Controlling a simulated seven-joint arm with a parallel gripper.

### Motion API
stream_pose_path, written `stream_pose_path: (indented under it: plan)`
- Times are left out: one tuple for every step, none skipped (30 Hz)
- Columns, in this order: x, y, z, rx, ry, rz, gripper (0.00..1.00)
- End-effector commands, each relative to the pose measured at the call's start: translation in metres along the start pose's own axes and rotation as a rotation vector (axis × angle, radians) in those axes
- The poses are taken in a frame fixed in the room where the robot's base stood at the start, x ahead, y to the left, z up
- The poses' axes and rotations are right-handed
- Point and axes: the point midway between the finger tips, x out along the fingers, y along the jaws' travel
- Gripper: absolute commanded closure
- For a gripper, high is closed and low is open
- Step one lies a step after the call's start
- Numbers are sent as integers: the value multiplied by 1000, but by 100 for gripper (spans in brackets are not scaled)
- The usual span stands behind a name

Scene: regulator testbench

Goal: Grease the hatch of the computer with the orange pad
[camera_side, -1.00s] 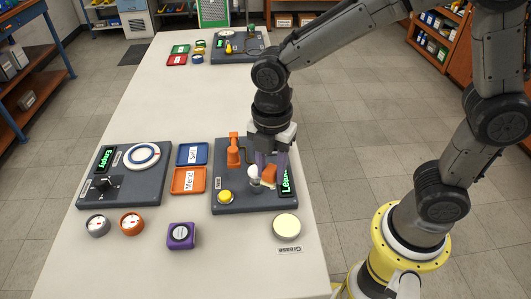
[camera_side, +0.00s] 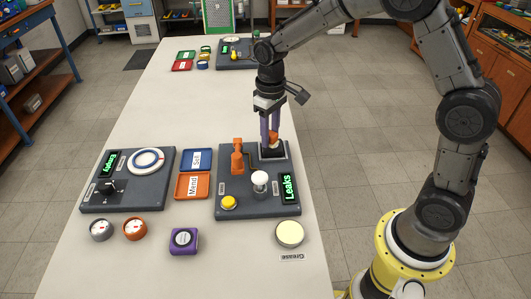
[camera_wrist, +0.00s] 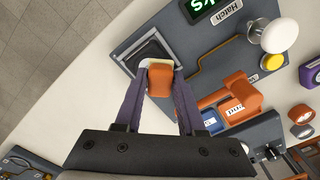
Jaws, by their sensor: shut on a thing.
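My gripper (camera_side: 270,138) is shut on the orange pad (camera_side: 273,140), which has a pale underside edge. In the wrist view the orange pad (camera_wrist: 159,81) sits between the purple fingers. It is over the edge of a black square piece (camera_wrist: 151,52) at the panel's far corner; whether it touches cannot be told. That square piece (camera_side: 272,153) is partly hidden by the gripper in the side view. The dark panel (camera_side: 238,204) carries a green "Leaks" display (camera_side: 289,187). A "Hatch" label (camera_wrist: 229,19) shows near the display in the wrist view.
The panel also bears a white-topped knob (camera_side: 259,178), a yellow button (camera_side: 228,202) and an orange handle (camera_side: 238,156). A round pale tin (camera_side: 290,233) stands by a "Grease" label. Trays, gauges, a purple block (camera_side: 184,240) and a second panel (camera_side: 122,193) lie left.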

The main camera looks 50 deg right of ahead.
Motion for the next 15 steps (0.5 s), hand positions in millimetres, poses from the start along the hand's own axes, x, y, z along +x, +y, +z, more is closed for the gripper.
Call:
stream_pose_path:
  plan:
    - [1, 3, -1, 30, -1, 0, 100]
    - [2, 4, -1, 46, -1, 0, 100]
    - [2, 5, -1, 71, -3, 0, 100]
    - [2, 5, -1, 91, -5, 0, 100]
    - [1, 5, -1, 116, -8, 0, 100]
    - [0, 5, 0, 154, -14, 0, 100]
    - [-1, 5, 1, 187, -20, 1, 100]
    - [-3, 5, 1, 225, -23, 1, 100]
    - [-7, 6, 0, 282, -26, 2, 100]
    - [-10, 6, 0, 326, -30, 3, 100]
    - [-14, 8, -1, 374, -30, 4, 100]
    - [-20, 9, -2, 435, -32, 5, 100]
    - [-23, 10, -2, 479, -33, 6, 100]
    - [-28, 12, -3, 523, -33, 6, 100]
    - [-33, 14, -5, 579, -32, 7, 100]
